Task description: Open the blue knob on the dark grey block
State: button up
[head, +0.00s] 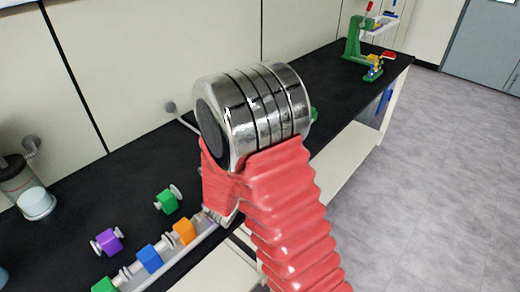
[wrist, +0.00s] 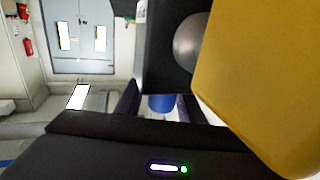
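In the wrist view, a dark grey block (wrist: 160,65) fills the upper middle, with a rounded silver part on its right side. A blue part (wrist: 162,103), which looks like the blue knob, shows just below it. My gripper (wrist: 159,103) has its two dark fingers on either side of this blue part, with light gaps beside it. The fingers look open; I cannot tell whether either touches it. In the head view, my red arm and silver joint cover the middle; my gripper and the dark grey block cannot be made out there.
A large yellow block (wrist: 265,75) crowds the right of the wrist view. In the head view, a black bench (head: 110,190) carries a rail with blue (head: 149,258) and orange (head: 184,231) cubes. Loose green (head: 166,201) and purple (head: 108,240) parts lie nearby. Floor is clear at right.

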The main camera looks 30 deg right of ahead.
jog(key=shift+o, duration=0.9)
jog(key=shift+a, duration=0.1)
jog(key=shift+s+a, duration=0.3)
jog(key=shift+a, duration=0.15)
jog(key=v, duration=1.2)
jog(key=shift+s+a, duration=0.15)
jog(key=shift+s, duration=0.1)
